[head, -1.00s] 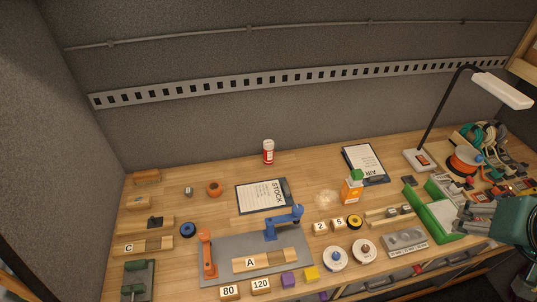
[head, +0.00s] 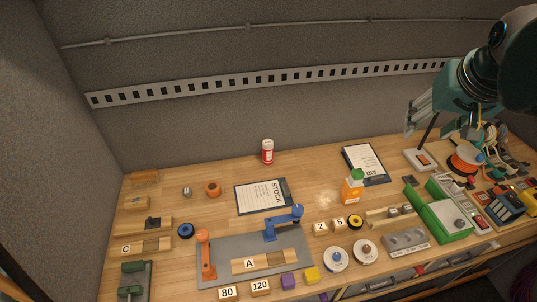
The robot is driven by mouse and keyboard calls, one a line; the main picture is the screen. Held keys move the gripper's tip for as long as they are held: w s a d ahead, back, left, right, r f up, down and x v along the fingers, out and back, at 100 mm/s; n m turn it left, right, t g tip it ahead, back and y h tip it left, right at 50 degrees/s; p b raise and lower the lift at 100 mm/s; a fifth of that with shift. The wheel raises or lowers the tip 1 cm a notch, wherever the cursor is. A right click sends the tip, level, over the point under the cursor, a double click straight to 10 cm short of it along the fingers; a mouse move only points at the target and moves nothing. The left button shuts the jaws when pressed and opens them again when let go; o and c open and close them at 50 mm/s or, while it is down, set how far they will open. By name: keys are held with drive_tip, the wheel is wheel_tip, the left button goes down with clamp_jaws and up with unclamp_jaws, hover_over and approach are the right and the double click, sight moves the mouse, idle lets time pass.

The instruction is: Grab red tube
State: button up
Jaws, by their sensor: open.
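A small red tube-shaped container (head: 267,152) with a white top and a pale label stands upright at the back of the wooden bench, near the wall. My gripper (head: 417,128) is at the upper right, raised above the back right of the bench. Its grey fingers point down and it is open. It is well to the right of the red tube and apart from it. Nothing shows between the fingers.
A clipboard marked STOCK (head: 262,195) lies in front of the tube. Another clipboard (head: 364,164), an orange bottle with a green cap (head: 352,188) and a lamp base (head: 420,160) lie to the right. Bench around the tube is clear.

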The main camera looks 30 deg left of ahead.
drive_tip(key=w+a+n, duration=0.1)
drive_tip(key=w+a, duration=0.2)
drive_tip(key=a, duration=0.4)
drive_tip(key=w+a, duration=0.4)
drive_tip(key=a, duration=0.2)
drive_tip(key=n+g+y+b, duration=0.1)
drive_tip(key=n+g+b, duration=0.1)
drive_tip(key=n+b, duration=0.15)
hover_over(268, 145)
wheel_tip(268, 145, down, 10)
drive_tip(key=f, duration=3)
drive_tip(key=shift+w+a+f, duration=0.15)
drive_tip(key=shift+w+a, duration=0.1)
drive_tip(key=shift+w, duration=0.1)
drive_tip(key=shift+p+x, duration=0.3)
drive_tip(key=shift+x, duration=0.95)
drive_tip(key=shift+x, duration=2.65)
